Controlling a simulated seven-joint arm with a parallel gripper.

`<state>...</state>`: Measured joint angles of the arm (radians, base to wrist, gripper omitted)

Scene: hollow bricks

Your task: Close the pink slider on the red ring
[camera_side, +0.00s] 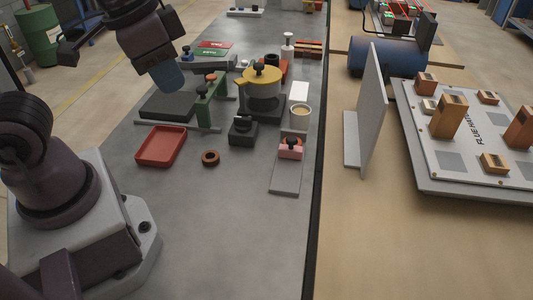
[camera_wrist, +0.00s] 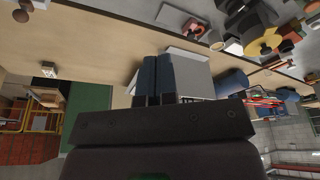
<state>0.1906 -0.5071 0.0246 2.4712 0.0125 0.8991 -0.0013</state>
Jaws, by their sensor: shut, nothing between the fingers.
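The pink slider (camera_side: 290,151), a small block with a dark knob, sits on a flat grey track (camera_side: 287,180) on the grey bench. It appears small near the top of the wrist view (camera_wrist: 196,30). The red ring (camera_side: 210,158) is a small brownish-red ring lying flat on the bench, left of the track and apart from the slider. My gripper (camera_side: 170,80) hangs high at the upper left, well away from both. Its blue fingers are together and empty, also in the wrist view (camera_wrist: 160,72).
A red tray (camera_side: 161,147) lies left of the ring. A black block (camera_side: 242,132) and a yellow-lidded pot (camera_side: 262,85) stand behind. A green stand (camera_side: 208,105) is beside a dark plate. An upright grey panel (camera_side: 370,110) stands right of the track. The front bench is clear.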

